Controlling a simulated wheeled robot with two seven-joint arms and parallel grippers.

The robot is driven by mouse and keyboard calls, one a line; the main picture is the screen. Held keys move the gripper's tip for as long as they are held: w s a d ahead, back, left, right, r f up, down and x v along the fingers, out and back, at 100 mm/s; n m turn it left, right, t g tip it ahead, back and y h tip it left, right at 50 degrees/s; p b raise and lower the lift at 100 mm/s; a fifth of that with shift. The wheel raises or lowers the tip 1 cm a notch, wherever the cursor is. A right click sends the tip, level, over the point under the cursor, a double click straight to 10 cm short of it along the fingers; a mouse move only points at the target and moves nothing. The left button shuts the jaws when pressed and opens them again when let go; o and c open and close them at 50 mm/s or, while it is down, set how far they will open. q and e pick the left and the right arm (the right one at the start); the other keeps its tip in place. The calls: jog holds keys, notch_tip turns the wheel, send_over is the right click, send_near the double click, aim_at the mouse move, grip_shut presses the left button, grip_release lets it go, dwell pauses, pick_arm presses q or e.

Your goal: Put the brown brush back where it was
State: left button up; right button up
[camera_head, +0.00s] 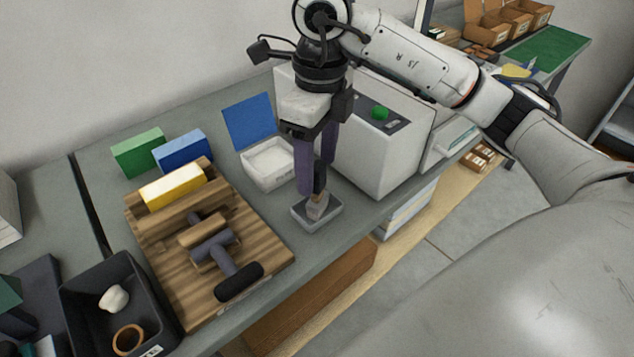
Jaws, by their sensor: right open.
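The brush (318,206), with a brown lower part and a dark handle, stands roughly upright at a small grey block-like holder (327,218) near the table's front edge. My right gripper (316,178) points down over it, with its purple fingers open on either side of the dark handle. Whether a finger touches the handle cannot be told. The brush's lower end meets the holder, but how deep it sits is hard to see. My left gripper is not in view.
A wooden board (270,252) with a roller (217,252) and a yellow box (172,187) lies to the left. An open white box (268,165) with a blue lid stands behind. A white machine (375,150) is close on the right. A black tray (78,297) is at lower left.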

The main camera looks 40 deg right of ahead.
notch_tip(320, 180, up, 5)
jog(key=shift+f+p, duration=0.1)
jog(key=shift+p, duration=0.4)
dwell(0.9)
